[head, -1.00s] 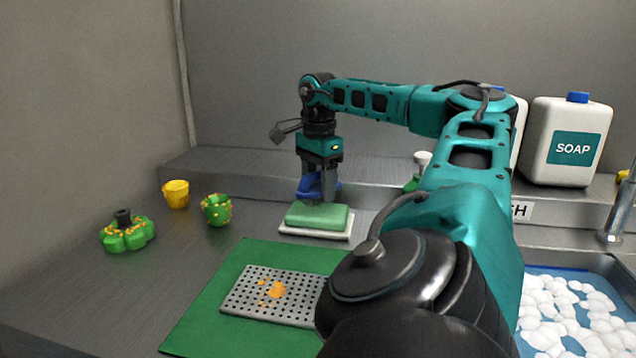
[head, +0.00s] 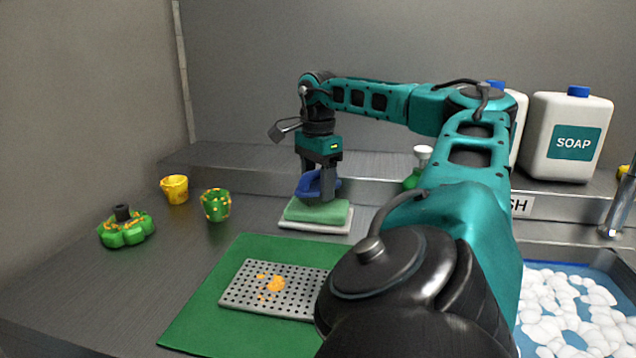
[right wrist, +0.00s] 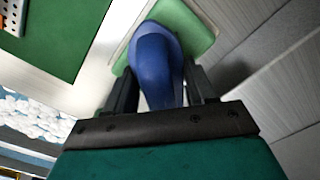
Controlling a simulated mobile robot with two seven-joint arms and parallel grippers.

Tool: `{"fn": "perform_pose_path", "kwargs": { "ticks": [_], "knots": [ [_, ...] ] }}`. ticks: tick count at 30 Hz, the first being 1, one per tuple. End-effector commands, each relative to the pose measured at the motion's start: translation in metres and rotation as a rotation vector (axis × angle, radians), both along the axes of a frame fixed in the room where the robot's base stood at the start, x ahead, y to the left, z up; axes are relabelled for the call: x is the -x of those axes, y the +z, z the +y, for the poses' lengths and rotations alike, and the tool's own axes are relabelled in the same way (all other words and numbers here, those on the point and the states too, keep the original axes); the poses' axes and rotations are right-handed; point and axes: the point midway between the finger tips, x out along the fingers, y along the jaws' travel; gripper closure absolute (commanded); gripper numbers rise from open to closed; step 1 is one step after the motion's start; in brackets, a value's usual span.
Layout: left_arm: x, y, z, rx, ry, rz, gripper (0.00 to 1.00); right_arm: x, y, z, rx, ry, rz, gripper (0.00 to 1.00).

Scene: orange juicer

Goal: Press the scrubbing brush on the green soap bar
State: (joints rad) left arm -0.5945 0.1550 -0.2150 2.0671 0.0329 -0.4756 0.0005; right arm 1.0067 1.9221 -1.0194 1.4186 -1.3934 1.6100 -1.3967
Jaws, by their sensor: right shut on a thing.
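The green soap bar (head: 318,211) lies on a white dish (head: 316,226) at the middle of the counter. My right gripper (head: 319,192) points down right over it, shut on the blue handle of the scrubbing brush (head: 309,184). The brush is at the top of the soap and looks in contact with it, though its underside is hidden. In the right wrist view the blue brush (right wrist: 157,65) sits between the fingers, with the green soap (right wrist: 185,25) beneath and around it. My left gripper is not in view.
A green mat (head: 215,305) with a perforated grey tray (head: 240,292) bearing orange bits lies in front. Green and yellow orange-specked parts (head: 126,229) and cups (head: 215,204) stand at left. Soap jugs (head: 567,135) stand behind at right, above a sink of white foam (head: 570,310).

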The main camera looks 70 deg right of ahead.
Motion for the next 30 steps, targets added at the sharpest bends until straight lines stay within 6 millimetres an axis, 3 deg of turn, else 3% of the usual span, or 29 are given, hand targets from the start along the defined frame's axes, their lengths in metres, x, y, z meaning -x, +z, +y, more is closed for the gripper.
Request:
{"fn": "perform_pose_path", "kwargs": {
  "ticks": [30],
  "knots": [
    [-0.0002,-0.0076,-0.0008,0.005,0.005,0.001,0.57,0.0000,-0.0088,-0.0001,0.001,0.000,-0.001,0.70]
  ]
}}
